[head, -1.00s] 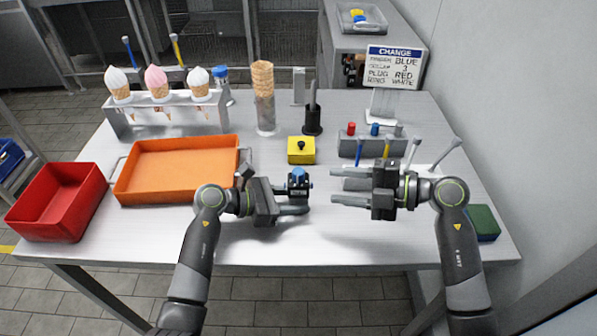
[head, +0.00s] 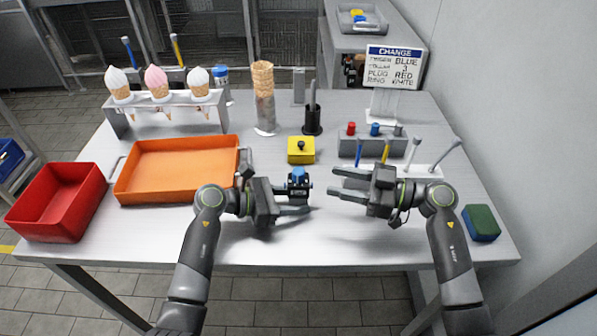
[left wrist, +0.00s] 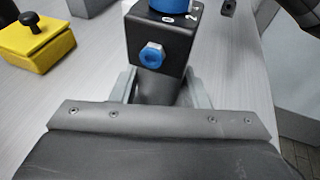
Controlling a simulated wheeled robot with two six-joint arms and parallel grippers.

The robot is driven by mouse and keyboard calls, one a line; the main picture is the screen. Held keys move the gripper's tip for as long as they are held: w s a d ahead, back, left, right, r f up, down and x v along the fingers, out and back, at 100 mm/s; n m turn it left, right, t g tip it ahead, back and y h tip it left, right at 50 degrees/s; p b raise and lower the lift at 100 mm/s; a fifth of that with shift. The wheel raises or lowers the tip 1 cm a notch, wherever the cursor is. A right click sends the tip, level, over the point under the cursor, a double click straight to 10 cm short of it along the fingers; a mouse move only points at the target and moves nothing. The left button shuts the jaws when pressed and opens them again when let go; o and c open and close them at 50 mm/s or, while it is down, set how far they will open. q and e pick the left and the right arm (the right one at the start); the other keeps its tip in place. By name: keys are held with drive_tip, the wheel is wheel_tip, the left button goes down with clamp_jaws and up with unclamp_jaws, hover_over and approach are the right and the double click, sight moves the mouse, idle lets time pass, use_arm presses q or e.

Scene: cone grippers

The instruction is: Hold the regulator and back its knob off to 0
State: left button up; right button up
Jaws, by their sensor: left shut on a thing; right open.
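The regulator (head: 298,188) is a small black block with a blue knob (head: 298,174) on top. My left gripper (head: 296,198) is shut on the regulator's lower part and holds it near the table's front middle.
A yellow block with a black button (head: 301,156) stands behind the regulator. An orange tray (head: 122,190) and red bin (head: 55,210) are at left. A grey rack (head: 365,149) and a tool holder (head: 428,171) stand behind my right gripper. A green sponge (head: 481,222) lies at right.

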sight(298, 170)
drive_tip(key=x, duration=0.9)
drive_tip(key=shift+a, duration=0.4)
